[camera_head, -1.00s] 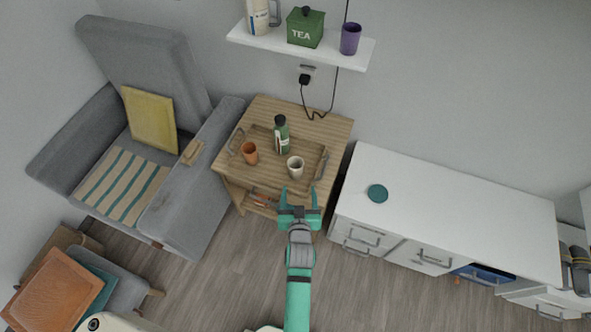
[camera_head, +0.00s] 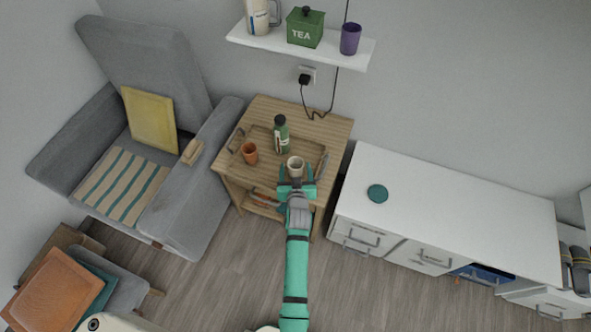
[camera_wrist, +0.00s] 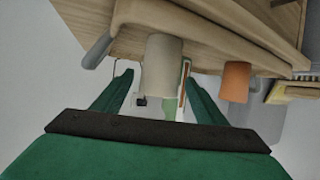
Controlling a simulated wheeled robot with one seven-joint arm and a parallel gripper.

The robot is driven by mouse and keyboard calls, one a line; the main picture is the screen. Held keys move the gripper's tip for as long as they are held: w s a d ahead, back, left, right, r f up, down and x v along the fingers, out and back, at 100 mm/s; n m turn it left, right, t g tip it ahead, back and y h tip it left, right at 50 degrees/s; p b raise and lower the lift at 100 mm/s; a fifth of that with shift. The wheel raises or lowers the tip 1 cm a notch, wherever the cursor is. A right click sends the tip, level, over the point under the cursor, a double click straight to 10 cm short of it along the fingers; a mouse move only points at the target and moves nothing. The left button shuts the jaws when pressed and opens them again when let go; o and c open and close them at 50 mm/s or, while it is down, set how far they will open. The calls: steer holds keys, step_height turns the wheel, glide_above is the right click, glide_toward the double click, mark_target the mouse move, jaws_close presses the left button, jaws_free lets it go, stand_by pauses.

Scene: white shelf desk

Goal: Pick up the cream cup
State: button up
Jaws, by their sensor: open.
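The cream cup (camera_head: 296,164) stands upright on the wooden tray (camera_head: 262,178) on the small wooden table. My green gripper (camera_head: 297,174) is at the cup's near side, with its jaws open and pointing at it. In the wrist view the picture is upside down, and the cream cup (camera_wrist: 161,62) appears between the two open fingers (camera_wrist: 155,90), nearer the left one. Whether the fingers reach around the cup or stop just short of it, I cannot tell. The gripper is not closed on anything.
An orange cup (camera_head: 250,153) and a dark green bottle (camera_head: 281,134) stand on the same tray, left of and behind the cream cup. A grey armchair (camera_head: 187,215) is to the left. A white cabinet (camera_head: 450,215) is to the right. A wall shelf (camera_head: 290,46) is above.

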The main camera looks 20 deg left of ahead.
steer(key=shift+x, duration=1.1)
steer(key=c, duration=1.2)
steer(key=shift+r, duration=0.1)
